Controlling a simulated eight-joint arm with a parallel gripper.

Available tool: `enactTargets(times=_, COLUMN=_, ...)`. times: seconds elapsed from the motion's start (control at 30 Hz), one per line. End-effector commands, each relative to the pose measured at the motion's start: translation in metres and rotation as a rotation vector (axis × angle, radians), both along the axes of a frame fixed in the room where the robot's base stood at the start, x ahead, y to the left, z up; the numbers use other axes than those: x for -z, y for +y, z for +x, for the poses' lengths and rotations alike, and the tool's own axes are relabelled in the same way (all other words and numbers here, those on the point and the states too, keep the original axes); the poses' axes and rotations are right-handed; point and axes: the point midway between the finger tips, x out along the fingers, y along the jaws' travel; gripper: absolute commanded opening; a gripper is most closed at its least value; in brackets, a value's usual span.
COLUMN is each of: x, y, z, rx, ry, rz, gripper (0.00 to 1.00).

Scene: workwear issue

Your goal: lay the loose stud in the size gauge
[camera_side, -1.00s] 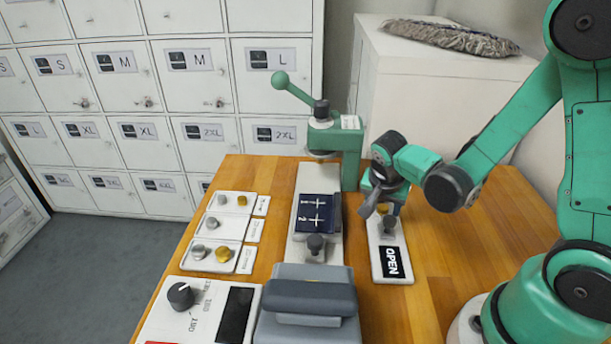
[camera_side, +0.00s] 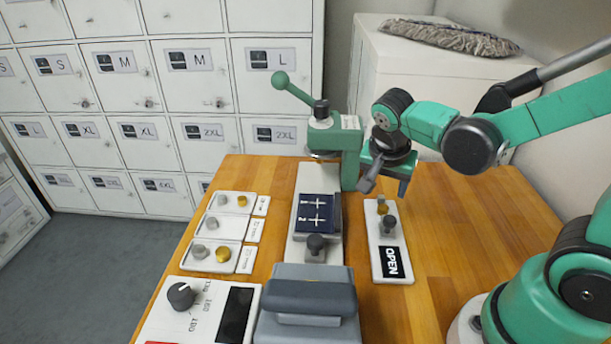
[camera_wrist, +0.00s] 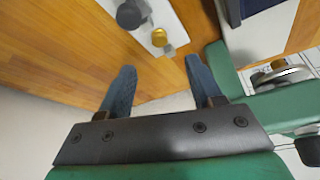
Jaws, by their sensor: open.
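A narrow white plate marked OPEN (camera_side: 393,262) lies on the table to the right of the press. A gold stud (camera_side: 382,209) sits at its far end, beside a dark grey knob-like piece (camera_side: 388,226). I cannot tell for sure which part is the size gauge or which stud is loose. My gripper (camera_wrist: 160,65) is open and empty, above the plate's far end, its fingers pointing down.
Small white cards (camera_side: 215,257) with grey and gold studs lie at left. A grey device (camera_side: 307,300) stands in front. The table's right is clear.

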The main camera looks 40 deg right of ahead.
Motion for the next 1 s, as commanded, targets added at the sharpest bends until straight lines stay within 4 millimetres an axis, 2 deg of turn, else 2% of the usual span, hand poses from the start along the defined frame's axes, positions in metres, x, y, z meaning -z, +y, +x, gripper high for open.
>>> enactTargets(times=0.1, x=-0.016, y=0.007, z=-0.003, rx=-0.003, ry=0.0, rz=0.0, gripper=0.59)
enactTargets(times=0.3, x=-0.037, y=0.014, z=-0.006, rx=-0.002, ry=-0.001, rz=-0.001, gripper=0.59)
enactTargets(times=0.47, x=-0.044, y=0.017, z=-0.008, rx=-0.014, ry=0.0, rz=0.001, gripper=0.59)
enactTargets(times=0.53, x=-0.045, y=0.02, z=-0.009, rx=-0.08, ry=-0.001, rz=0.013, gripper=0.59)
enactTargets(times=0.67, x=-0.045, y=0.031, z=-0.009, rx=-0.379, ry=-0.024, rz=0.038, gripper=0.59)
enactTargets(times=0.8, x=-0.048, y=0.046, z=-0.008, rx=-0.77, ry=-0.096, rz=0.008, gripper=0.59)
enactTargets(times=0.9, x=-0.051, y=0.054, z=-0.007, rx=-0.982, ry=-0.151, rz=-0.05, gripper=0.59)
enactTargets(times=1.0, x=-0.053, y=0.059, z=-0.006, rx=-1.111, ry=-0.188, rz=-0.102, gripper=0.59)
